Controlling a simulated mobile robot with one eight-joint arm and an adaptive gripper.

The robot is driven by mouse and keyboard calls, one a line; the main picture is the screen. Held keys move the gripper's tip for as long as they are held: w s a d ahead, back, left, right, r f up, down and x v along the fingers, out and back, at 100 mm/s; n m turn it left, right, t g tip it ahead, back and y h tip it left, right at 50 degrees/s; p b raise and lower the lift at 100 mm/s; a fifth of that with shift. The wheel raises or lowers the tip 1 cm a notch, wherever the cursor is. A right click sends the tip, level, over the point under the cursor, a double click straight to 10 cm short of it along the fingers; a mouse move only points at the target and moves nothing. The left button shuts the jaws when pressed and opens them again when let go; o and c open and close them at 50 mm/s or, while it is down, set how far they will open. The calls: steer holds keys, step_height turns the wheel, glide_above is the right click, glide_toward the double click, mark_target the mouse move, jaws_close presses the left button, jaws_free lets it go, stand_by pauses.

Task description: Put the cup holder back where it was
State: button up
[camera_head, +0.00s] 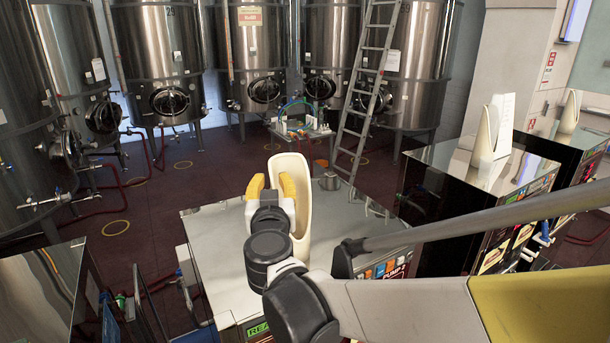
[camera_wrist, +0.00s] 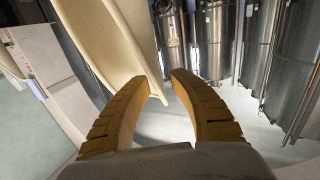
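The cream cup holder (camera_head: 300,215), a tall scoop-like shell, is upright over the steel top of the nearest machine (camera_head: 215,240). My arm hides its lower end, so I cannot tell whether it rests on the top. My gripper (camera_head: 271,186) is at its left side, one yellow finger to the left of the holder's near edge and the other in front of its hollow. In the wrist view the holder (camera_wrist: 120,35) slants down from the upper left, its edge close to the fingertips (camera_wrist: 160,80). The fingers are apart, with a gap visible between them.
Two similar cream holders (camera_head: 485,138) and (camera_head: 570,112) stand on the machines to the right. Steel tanks (camera_head: 150,45) line the back. A ladder (camera_head: 375,80) leans there, near a small cart (camera_head: 300,130). Bare machine top lies left of the holder.

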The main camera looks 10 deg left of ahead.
steer(key=b+v, duration=0.2)
steer(key=v, duration=0.9)
steer(key=d+f+m+g+h, duration=0.2)
steer(key=d+f+h, duration=0.15)
steer(key=d, duration=0.85)
steer(key=d+f+m+g+h, duration=0.1)
steer(key=d+f+g+h, duration=0.25)
steer(key=d, duration=0.85)
steer(key=s+d+f+g+y, duration=0.1)
steer(key=s+d+f+g, duration=0.1)
steer(key=s+d+f, duration=0.2)
steer(key=s+d+f+g+y, duration=0.2)
steer(key=s+d+f+g, duration=0.1)
steer(key=s, duration=0.8)
step_height(320, 180, down, 2)
steer(key=shift+s+d+f, duration=0.1)
steer(key=shift+s+d, duration=0.15)
steer(key=shift+d, duration=0.5)
steer(key=shift+a, duration=0.1)
